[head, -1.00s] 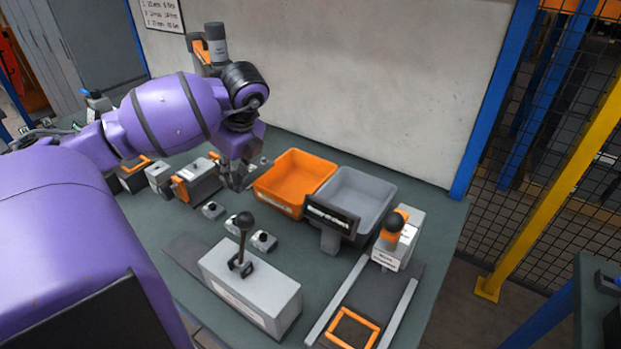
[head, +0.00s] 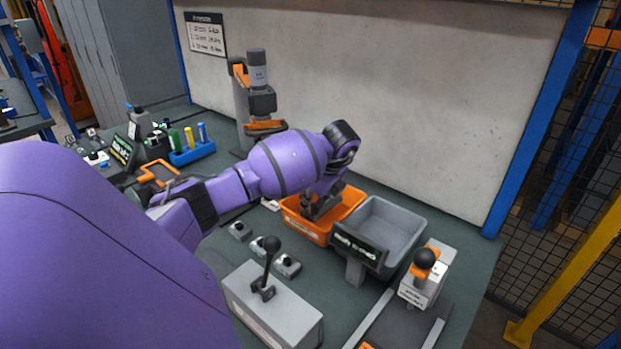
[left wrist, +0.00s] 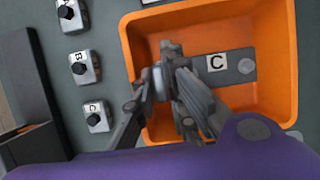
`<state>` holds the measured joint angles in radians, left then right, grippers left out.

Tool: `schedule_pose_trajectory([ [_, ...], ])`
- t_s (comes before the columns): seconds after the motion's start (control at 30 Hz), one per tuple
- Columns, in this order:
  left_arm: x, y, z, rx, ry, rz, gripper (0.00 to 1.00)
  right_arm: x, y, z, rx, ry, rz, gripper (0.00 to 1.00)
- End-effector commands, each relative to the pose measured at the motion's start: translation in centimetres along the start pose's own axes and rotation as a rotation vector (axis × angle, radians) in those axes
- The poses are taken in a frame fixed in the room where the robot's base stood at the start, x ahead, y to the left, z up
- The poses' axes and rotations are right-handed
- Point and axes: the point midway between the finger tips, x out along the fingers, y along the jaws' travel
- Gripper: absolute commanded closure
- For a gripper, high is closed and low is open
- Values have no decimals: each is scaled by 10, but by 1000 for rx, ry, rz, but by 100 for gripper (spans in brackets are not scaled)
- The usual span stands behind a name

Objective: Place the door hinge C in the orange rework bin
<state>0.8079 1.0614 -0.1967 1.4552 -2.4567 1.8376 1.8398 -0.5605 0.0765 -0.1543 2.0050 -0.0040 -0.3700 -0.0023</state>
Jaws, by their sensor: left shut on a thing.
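The orange rework bin (head: 349,212) stands on the bench left of a grey bin. In the left wrist view the orange bin (left wrist: 268,112) fills much of the picture. My left gripper (head: 315,210) is over or inside the orange bin, pointing down. In the left wrist view my left gripper (left wrist: 165,85) is shut on the door hinge C (left wrist: 235,68), a grey plate with a white "C" label. The hinge lies within the bin's outline; I cannot tell whether it touches the floor. My right gripper is not in view.
The grey bin (head: 405,228) with a dark sign (head: 356,248) is right of the orange bin. A lever box (head: 275,310) and small labelled blocks (left wrist: 87,67) stand in front. A grey post with an orange-and-dark tool (head: 262,100) stands behind my arm.

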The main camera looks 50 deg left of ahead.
Motion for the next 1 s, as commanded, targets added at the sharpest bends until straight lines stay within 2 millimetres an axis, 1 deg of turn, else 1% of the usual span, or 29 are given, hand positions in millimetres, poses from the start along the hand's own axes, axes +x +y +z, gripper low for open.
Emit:
schedule_pose_trajectory([
  [0.13,6,-8,-6,-1,0,-3,100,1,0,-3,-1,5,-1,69],
  [0.23,21,-6,-11,0,1,0,100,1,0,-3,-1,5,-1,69],
  [0.33,31,-6,-15,-1,-1,-3,100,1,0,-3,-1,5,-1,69],
  [0.63,33,-6,-15,-1,-2,-4,100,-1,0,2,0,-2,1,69],
  [0.67,34,-5,-16,0,-1,-1,86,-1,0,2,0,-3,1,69],
  [0.7,34,-5,-16,0,-1,-2,81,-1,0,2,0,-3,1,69],
  [1.0,33,-5,-16,0,0,-2,81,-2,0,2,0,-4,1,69],
])
